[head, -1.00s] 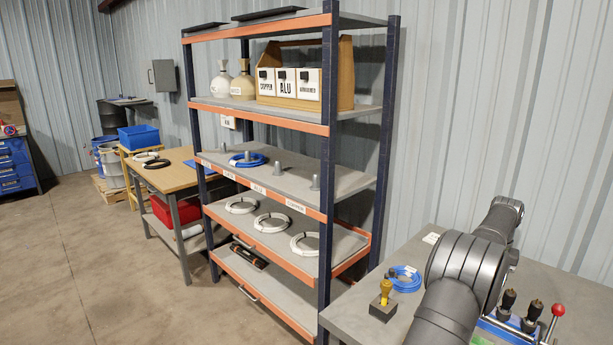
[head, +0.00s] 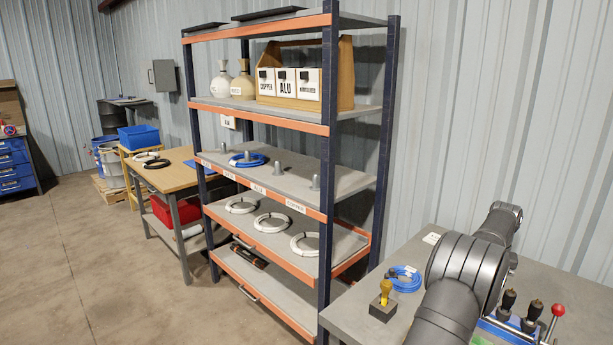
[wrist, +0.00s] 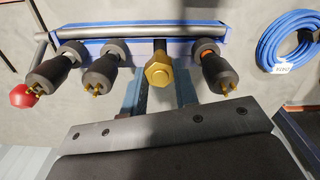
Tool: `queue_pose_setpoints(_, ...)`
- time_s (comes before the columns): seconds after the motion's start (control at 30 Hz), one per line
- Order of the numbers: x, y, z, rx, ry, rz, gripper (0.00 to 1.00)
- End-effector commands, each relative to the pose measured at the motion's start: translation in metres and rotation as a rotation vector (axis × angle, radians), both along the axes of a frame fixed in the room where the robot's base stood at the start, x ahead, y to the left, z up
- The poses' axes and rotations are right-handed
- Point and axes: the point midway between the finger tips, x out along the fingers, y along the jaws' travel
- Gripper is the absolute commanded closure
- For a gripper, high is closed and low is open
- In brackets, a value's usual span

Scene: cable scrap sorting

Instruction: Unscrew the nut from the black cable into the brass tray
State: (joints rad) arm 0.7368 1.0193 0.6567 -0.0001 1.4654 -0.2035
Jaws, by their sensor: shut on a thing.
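A brass hex nut (wrist: 158,73) faces the camera near the middle of the wrist view, in a row with several black plugs with brass prongs. A dark cable end shows just above it at the blue clamp bar (wrist: 120,46). My gripper (wrist: 164,78) has its fingers on either side of the nut and is shut on it; the exact contact is hard to see. In the head view my arm hides the gripper and the nut. The blue fixture (head: 500,333) shows in part there. I cannot make out a brass tray in either view.
A red-knobbed lever (head: 558,311) stands at the fixture's side. A blue cable coil (head: 404,279) and a dark block with a yellow handle (head: 384,309) are on the grey bench (head: 350,312). A tall shelf rack (head: 326,200) stands left of the bench.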

Motion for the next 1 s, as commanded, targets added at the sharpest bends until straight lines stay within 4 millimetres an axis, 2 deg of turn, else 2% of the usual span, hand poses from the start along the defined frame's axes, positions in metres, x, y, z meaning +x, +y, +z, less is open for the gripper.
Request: queue_pose_setpoints(1.0,-0.0001,0.0001,-0.0002,0.000,0.000,1.139,1.00)
